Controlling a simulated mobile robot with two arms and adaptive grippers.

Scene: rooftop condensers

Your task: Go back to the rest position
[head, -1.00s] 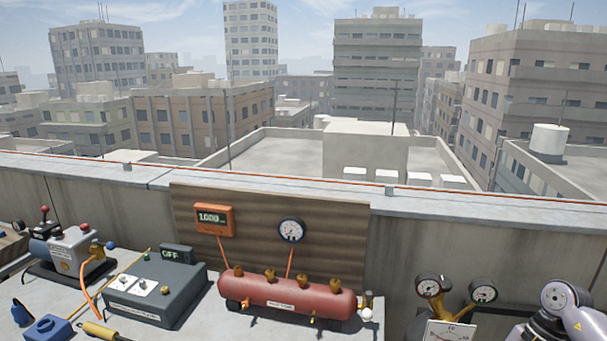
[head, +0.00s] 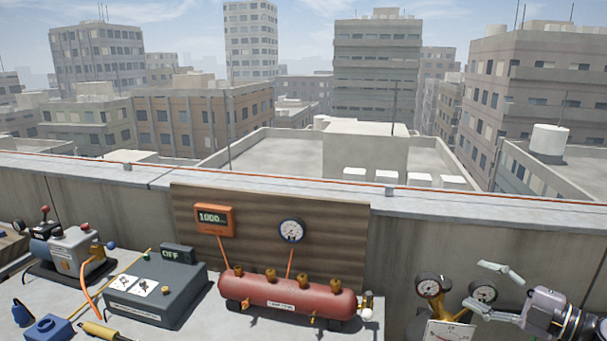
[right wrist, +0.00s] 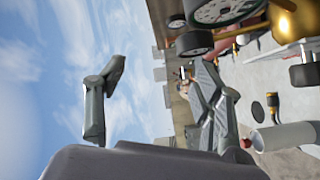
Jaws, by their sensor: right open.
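My right gripper (head: 475,284) is at the lower right of the head view, its two grey fingers spread wide with nothing between them. It is in front of the twin-gauge manifold (head: 431,287), and a finger overlaps the right gauge in the picture. I cannot tell whether it touches. In the right wrist view the open fingers (right wrist: 160,70) stand apart against sky and rooftop, with gauges at the upper right. My left gripper is not in view.
A red tank (head: 285,297) with brass fittings stands on the ledge left of my gripper. Further left are a grey box marked OFF (head: 155,290) and a pump (head: 75,250). A parapet (head: 470,245) runs behind. The air above the equipment is clear.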

